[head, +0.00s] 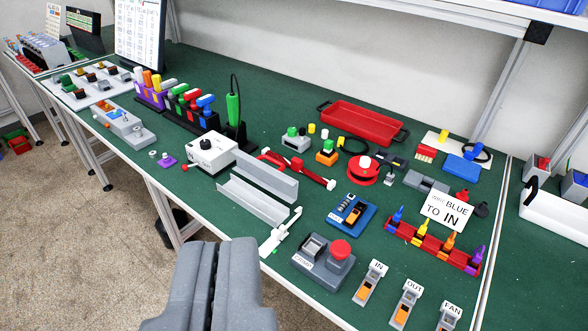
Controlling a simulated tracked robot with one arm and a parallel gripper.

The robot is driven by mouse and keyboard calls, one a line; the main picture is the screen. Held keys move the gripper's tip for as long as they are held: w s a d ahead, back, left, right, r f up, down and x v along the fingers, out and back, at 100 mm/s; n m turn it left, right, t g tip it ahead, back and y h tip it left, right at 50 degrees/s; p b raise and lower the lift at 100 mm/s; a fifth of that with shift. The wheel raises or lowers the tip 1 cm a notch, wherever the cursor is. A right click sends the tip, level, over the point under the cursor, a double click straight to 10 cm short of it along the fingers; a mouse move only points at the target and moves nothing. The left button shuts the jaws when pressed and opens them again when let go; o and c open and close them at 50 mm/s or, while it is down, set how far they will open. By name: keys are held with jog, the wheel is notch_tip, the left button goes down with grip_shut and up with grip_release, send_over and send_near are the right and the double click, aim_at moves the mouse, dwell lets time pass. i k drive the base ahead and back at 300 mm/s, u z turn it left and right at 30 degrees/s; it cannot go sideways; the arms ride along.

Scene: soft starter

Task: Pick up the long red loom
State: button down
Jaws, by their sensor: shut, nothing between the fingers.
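A long red piece with pale ends (310,175), which looks like the long red loom, lies on the green bench. It sits behind the grey open channel (262,180), which hides part of it. My gripper (222,248) is at the bottom of the head view, left of centre. Its two grey fingers are together with nothing between them. It is in front of the bench's near edge in the picture, well apart from the red piece.
A white box with a black knob (210,152) stands left of the channel. A red tray (362,122) lies behind. A red round spool (364,169), a red-button block (325,262) and a blue-based part (351,213) stand to the right. Free green bench shows between them.

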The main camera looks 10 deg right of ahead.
aim_at(296, 164)
jog(key=u, duration=0.6)
jog(key=i, duration=1.5)
jog(key=z, duration=0.45)
jog(key=i, duration=0.55)
jog(key=z, duration=0.55)
